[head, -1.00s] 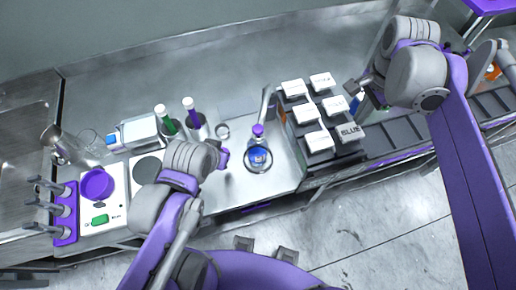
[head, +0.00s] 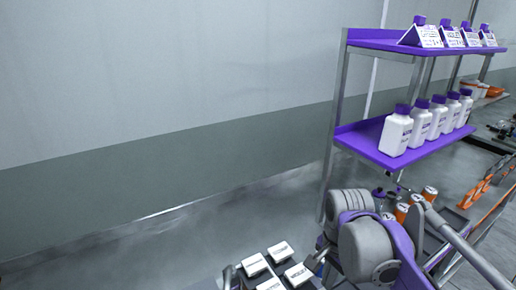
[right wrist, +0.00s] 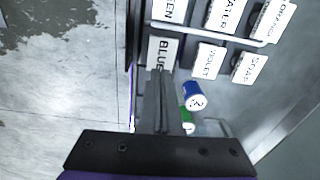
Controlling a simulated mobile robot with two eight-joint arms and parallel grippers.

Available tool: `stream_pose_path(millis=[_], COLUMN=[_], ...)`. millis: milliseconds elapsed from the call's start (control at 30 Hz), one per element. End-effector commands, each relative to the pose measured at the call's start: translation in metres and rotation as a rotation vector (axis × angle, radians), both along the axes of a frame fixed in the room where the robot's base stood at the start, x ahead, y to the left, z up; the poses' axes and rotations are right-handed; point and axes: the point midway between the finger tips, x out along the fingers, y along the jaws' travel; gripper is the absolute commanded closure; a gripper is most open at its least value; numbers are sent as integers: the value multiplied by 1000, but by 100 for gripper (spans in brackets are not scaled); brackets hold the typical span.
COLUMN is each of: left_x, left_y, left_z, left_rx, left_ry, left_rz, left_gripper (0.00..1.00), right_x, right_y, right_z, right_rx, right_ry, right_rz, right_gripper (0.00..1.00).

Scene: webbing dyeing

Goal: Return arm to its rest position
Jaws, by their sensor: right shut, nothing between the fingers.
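My right gripper (head: 318,260) is low in the head view, beside white labelled blocks (head: 273,268). My right arm (head: 365,245) comes in from the lower right. In the right wrist view the two dark fingers of the right gripper (right wrist: 160,100) lie together, shut and empty, with the white BLUE label (right wrist: 162,52) just beyond their tips. A blue-capped item (right wrist: 193,95) and a green item (right wrist: 187,120) show to the right of the fingers. My left gripper is out of view.
A purple two-tier shelf (head: 385,150) stands at the right with several white bottles (head: 396,130) and label cards (head: 425,37). Orange-topped jars (head: 402,212) stand below it. A thin metal bar (right wrist: 215,32) crosses near the labels. The wall at left is bare.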

Motion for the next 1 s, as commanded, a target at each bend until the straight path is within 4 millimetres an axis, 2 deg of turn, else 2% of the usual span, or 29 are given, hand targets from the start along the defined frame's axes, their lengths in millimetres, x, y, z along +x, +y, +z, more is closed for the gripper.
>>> stream_pose_path(millis=[167, 300, 500, 667, 1000], left_x=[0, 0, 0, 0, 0], left_y=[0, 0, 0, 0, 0], left_z=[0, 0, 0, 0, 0], left_rx=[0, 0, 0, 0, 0], left_ry=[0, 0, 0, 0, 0], left_rz=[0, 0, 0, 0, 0], left_gripper=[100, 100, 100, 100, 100], right_x=[-39, -73, -108, -117, -117], right_y=[-13, -22, -31, -33, -33], right_z=[-30, -65, -105, -118, -119], right_rx=[-19, -85, -206, -257, -261], right_ry=[-139, -277, -406, -443, -446], right_rz=[269, 543, 830, 925, 935], right_gripper=[100, 100, 100, 100, 100])
